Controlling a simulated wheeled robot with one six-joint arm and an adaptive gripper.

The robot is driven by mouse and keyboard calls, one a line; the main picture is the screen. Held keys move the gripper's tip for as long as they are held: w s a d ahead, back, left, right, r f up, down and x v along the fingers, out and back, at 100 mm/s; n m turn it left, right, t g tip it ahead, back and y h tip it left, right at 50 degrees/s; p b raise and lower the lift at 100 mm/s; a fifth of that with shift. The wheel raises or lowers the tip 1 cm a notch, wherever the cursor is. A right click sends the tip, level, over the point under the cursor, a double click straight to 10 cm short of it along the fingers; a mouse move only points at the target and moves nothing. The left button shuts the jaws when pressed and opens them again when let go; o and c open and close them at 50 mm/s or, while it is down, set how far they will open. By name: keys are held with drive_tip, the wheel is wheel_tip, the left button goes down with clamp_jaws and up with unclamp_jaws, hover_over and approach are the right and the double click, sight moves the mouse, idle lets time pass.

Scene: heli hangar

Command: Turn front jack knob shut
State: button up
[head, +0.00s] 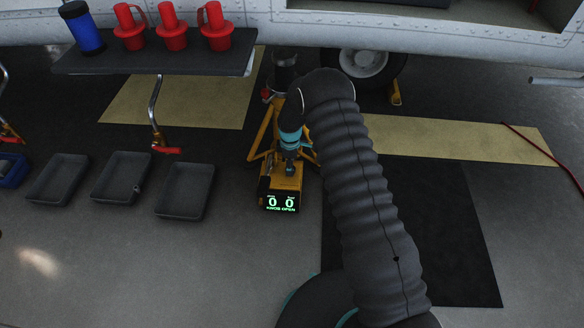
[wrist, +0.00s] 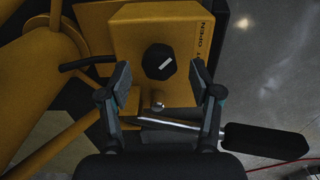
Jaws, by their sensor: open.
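The front jack (head: 287,180) is a yellow stand on the floor near the middle of the head view, with a green display (head: 281,203) reading zeros and "KNOB OPEN". Its knob (wrist: 158,61) is black with a white mark slanting up to the right, on the yellow housing (wrist: 180,30) in the wrist view. My gripper (wrist: 161,80) is open, with one finger to each side of the knob and apart from it. In the head view my gripper (head: 291,160) is over the jack, and my arm hides part of it. The lettering beside the knob is partly readable as "OPEN".
A lever with a black grip (wrist: 264,141) lies below the knob in the wrist view. Grey trays (head: 185,190) stand on the floor at left. A shelf (head: 150,62) holds red plugs (head: 172,28) and a blue cylinder (head: 84,28). A wheel (head: 364,64) is behind.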

drive_tip(key=shift+f, duration=1)
